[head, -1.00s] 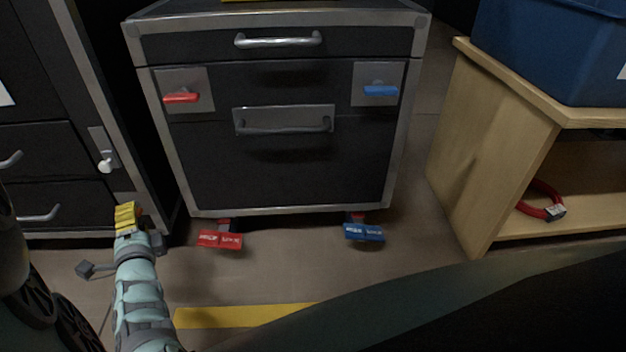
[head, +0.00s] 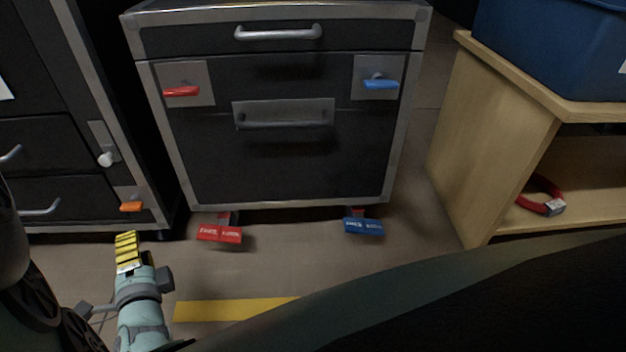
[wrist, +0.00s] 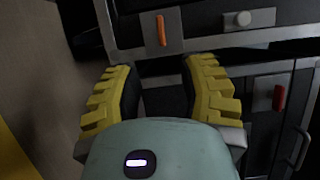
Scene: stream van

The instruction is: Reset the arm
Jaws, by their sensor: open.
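My gripper (head: 127,252) is at the lower left of the head view, low over the floor in front of the left cabinet (head: 60,155). In the wrist view its two yellow ribbed fingers (wrist: 160,95) stand apart with nothing between them. Beyond the fingertips, the wrist view shows an orange lever (wrist: 161,30) on a metal plate, apart from the fingers. The same orange lever shows in the head view (head: 132,207) at the cabinet's lower right corner, above my gripper.
A black rolling cabinet (head: 290,175) with a red lever (head: 181,91), a blue lever (head: 380,84), a red pedal (head: 220,234) and a blue pedal (head: 363,226) stands ahead. A wooden shelf (head: 490,150) bearing a blue bin (head: 550,50) is right. Floor between is clear.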

